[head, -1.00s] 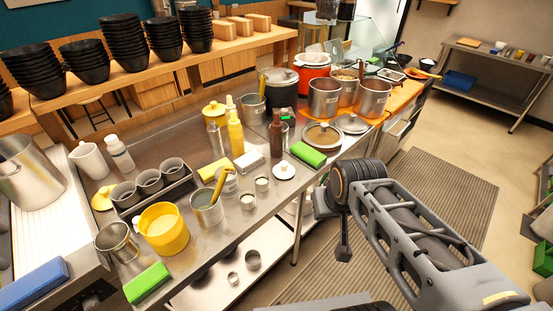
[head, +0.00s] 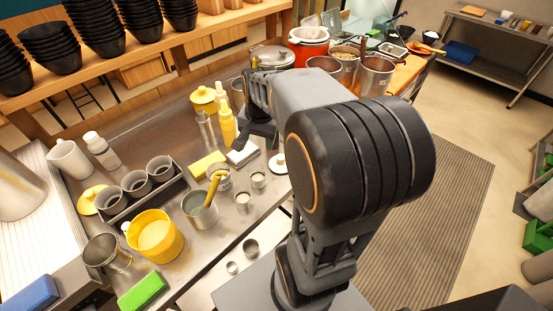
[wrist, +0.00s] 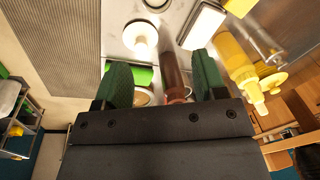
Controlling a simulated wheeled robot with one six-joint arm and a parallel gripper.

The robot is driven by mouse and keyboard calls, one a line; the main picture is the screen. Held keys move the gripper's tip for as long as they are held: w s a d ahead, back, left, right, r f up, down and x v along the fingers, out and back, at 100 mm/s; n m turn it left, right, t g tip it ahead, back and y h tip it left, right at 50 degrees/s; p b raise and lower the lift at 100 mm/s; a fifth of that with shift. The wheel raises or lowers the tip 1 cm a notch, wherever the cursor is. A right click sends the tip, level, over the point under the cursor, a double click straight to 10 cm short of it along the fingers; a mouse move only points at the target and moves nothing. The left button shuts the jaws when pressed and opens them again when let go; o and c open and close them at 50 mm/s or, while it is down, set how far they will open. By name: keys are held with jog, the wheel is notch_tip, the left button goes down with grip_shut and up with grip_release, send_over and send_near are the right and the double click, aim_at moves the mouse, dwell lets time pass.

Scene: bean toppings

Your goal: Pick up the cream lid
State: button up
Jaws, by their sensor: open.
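The cream lid (head: 278,163) is a small round pale disc with a knob. In the head view it lies on the steel counter, partly covered by my arm. In the wrist view the lid (wrist: 140,36) lies beyond the fingertips, left of centre. My gripper (wrist: 162,72) shows two dark green finger pads set wide apart, with nothing held between them. A brown bottle (wrist: 175,75) shows in the gap beyond them. In the head view my gripper (head: 258,132) hangs over the counter beyond the lid, largely hidden by my arm.
A white block (head: 242,152) and a yellow sponge (head: 208,164) lie left of the lid. Small cups (head: 258,179) stand in front. A yellow bottle (head: 227,126) stands behind. A bright green sponge (wrist: 146,75) is near the left finger in the wrist view.

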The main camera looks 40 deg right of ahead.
jog(key=w+d+f+m+g+y+p, duration=0.1)
jog(key=w+d+f+m, duration=0.1)
jog(key=d+m, duration=0.3)
jog(key=w+d+f+m+g, duration=0.1)
jog(key=d+f+m, duration=0.2)
jog(key=d, duration=0.4)
jog(key=p, duration=0.1)
send_over(281, 156)
jog(key=f, duration=0.7)
jog(key=shift+s+d+f, duration=0.1)
jog(key=shift+s+d, duration=0.05)
jog(key=shift+d, duration=0.15)
jog(key=shift+a+f+p, duration=0.2)
jog(key=shift+f+p, duration=0.2)
jog(key=shift+f, duration=1.15)
jog(key=shift+a+f+p, duration=0.2)
jog(key=shift+f+p, duration=0.2)
jog(key=shift+f, duration=1.15)
jog(key=c, duration=0.8)
jog(key=shift+r, duration=0.1)
